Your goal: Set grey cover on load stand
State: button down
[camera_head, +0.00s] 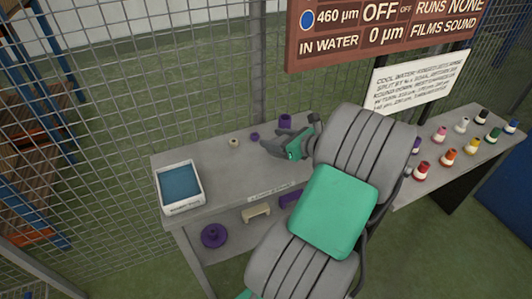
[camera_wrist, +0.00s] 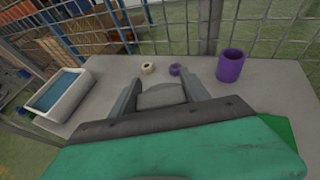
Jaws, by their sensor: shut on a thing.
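My gripper (camera_head: 272,148) is low over the grey table (camera_head: 215,158), between the jaws a grey piece, which looks like the grey cover (camera_wrist: 162,95). The jaws (camera_wrist: 160,88) are on either side of it in the wrist view. Its underside is hidden, and I cannot tell whether it touches the table. I cannot tell for sure which thing is the load stand. A purple open cylinder (camera_wrist: 231,66) stands upright beyond the gripper to the right; it also shows in the head view (camera_head: 285,120). A small purple ring (camera_wrist: 175,69) and a cream ring (camera_wrist: 148,68) lie beyond the jaws.
A white tray with a blue inside (camera_head: 180,187) is at the table's left end. The lower shelf holds a purple flanged disc (camera_head: 214,236), a cream bench-shaped piece (camera_head: 256,212) and a purple block (camera_head: 290,198). Several coloured bottles (camera_head: 450,153) stand right. Wire fence (camera_head: 215,80) stands behind.

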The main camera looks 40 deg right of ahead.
aim_at(266, 157)
jog(key=w+f, duration=0.1)
jog(key=w+a+f, duration=0.1)
jog(key=f, duration=0.1)
jog(key=shift+w+f, duration=0.1)
jog(key=shift+w, duration=0.15)
jog(key=f, duration=0.3)
jog(key=shift+w+f+b, duration=0.25)
jog(key=shift+f+b, duration=0.05)
jog(key=shift+b, duration=0.1)
jog(key=c, duration=0.5)
grip_release()
jog(key=shift+f, duration=0.1)
jog(key=p+v, duration=0.1)
jog(key=v, duration=1.1)
